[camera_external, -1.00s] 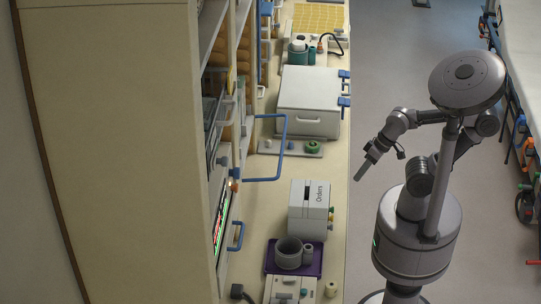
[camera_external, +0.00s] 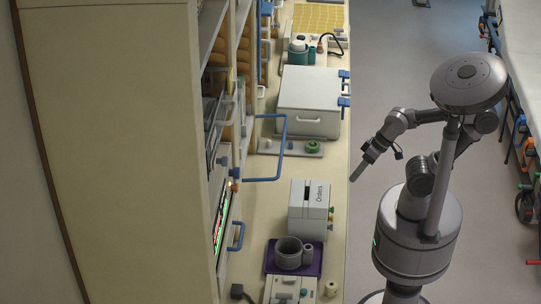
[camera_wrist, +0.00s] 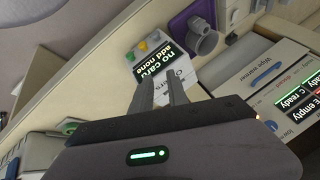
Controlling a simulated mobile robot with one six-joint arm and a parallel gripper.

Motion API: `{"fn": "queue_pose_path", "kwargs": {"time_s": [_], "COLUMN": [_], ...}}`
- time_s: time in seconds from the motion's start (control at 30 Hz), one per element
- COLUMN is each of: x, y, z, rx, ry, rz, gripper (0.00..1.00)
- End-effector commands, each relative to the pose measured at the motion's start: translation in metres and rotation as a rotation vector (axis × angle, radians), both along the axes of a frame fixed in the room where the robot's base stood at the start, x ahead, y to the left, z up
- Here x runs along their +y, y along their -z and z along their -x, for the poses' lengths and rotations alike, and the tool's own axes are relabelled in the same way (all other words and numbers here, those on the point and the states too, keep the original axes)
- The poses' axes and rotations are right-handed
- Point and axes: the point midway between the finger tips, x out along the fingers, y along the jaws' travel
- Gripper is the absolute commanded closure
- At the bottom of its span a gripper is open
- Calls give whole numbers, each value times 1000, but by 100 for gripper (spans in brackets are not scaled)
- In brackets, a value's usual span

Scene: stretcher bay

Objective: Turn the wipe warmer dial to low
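A pale panel marked "Wipe warmer" (camera_wrist: 262,70) is at the right of the wrist view, with lit displays (camera_wrist: 296,98) reading "ready" and "empty" beside it. In the outside view my gripper (camera_external: 358,173) hangs over the aisle, just right of the counter edge, apart from everything on the counter.
The "Orders" box (camera_external: 311,208) stands near the counter edge; its screen (camera_wrist: 152,68) is beyond my fingers. A purple tray (camera_external: 318,262) holds grey cups. A white lidded box (camera_external: 308,95) stands farther back. A blue-railed frame (camera_external: 285,150) sticks out over the counter.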

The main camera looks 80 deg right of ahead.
Motion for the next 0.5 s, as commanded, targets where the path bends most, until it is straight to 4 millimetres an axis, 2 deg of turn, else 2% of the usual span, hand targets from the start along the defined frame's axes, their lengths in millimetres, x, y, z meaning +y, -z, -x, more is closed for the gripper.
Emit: {"fn": "queue_pose_path", "kwargs": {"time_s": [0.03,0.07,0.17,0.2,0.3,0.4,0.5], "x": [13,24,75,94,133,159,177], "y": [-14,-24,-62,-75,-100,-115,-125], "z": [-19,-36,-106,-131,-178,-198,-195], "rx": [-41,-88,-289,-373,-570,-745,-889], "ry": [-36,-61,-116,-114,-76,-35,-27], "rz": [-11,-21,-56,-58,-6,127,286], "gripper": [69,63,44,44,44,44,44]}}
